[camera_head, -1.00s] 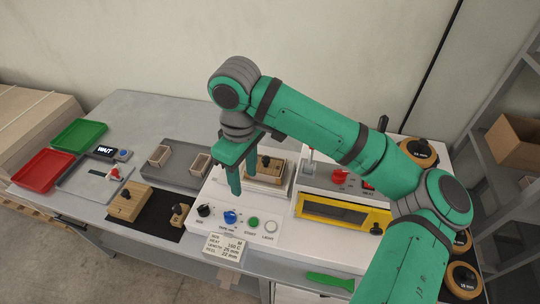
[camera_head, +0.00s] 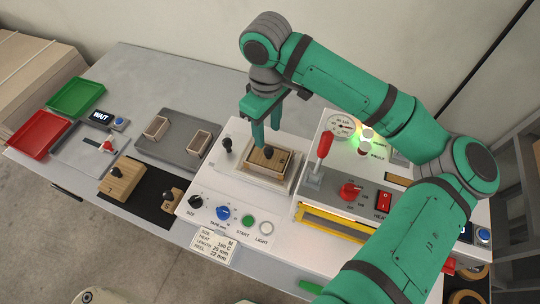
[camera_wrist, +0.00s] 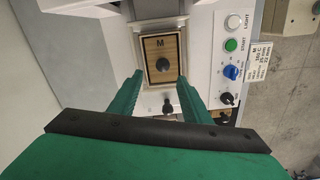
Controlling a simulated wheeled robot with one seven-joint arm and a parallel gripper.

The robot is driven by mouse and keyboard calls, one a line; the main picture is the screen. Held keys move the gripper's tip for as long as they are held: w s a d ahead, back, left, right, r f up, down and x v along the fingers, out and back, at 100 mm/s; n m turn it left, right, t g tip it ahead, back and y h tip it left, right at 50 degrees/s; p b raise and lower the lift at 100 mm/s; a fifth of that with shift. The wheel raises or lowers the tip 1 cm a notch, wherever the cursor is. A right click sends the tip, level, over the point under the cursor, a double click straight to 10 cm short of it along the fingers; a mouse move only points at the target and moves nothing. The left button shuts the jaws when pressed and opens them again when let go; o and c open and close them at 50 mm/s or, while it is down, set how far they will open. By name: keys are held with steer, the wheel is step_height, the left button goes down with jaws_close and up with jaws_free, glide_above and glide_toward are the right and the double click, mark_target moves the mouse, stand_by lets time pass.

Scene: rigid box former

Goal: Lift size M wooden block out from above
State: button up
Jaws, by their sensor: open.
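The size M wooden block (camera_head: 260,161) sits in a light frame on the white machine, with a dark knob on its top. In the wrist view the block (camera_wrist: 152,60) shows the letter M, with its dark knob (camera_wrist: 162,64) in the middle. A pale box wall surrounds the block's edge. My gripper (camera_head: 266,140) is open and points down above the block, close to its back part in the head view. In the wrist view my gripper (camera_wrist: 160,85) has its two fingers apart, with the block between and beyond the tips. It touches nothing that I can see.
A lever with a red handle (camera_head: 323,146) stands right of the block. A black knob lever (camera_head: 227,146) stands to its left. Two other wooden blocks (camera_head: 122,178) (camera_head: 172,199) lie on the black mat. A grey tray (camera_head: 178,148) holds two small boxes.

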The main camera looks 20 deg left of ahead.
mark_target(268, 149)
steer(key=shift+s+d+f, duration=0.1)
steer(key=shift+s+f, duration=0.05)
steer(key=shift+f, duration=1.5)
steer(key=shift+s+f, duration=0.15)
steer(key=shift+f, duration=1.45)
steer(key=shift+c, duration=0.6)
jaws_close()
